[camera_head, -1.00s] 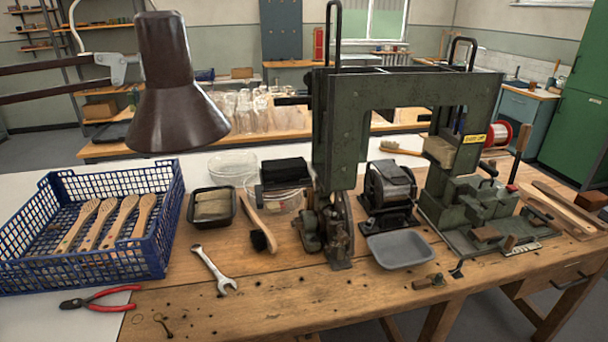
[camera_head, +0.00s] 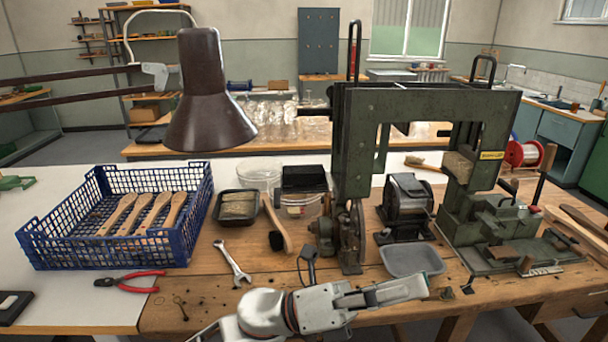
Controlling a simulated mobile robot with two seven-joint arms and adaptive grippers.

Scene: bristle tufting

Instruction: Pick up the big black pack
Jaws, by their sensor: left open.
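My right gripper is not in view.
A green tufting machine (camera_head: 352,150) stands right of the pack. A grey tray (camera_head: 410,260) lies just behind my left gripper. A brush (camera_head: 275,222), a black tray (camera_head: 222,210) and a blue crate (camera_head: 110,252) are to the left. A lamp (camera_head: 205,95) hangs above.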

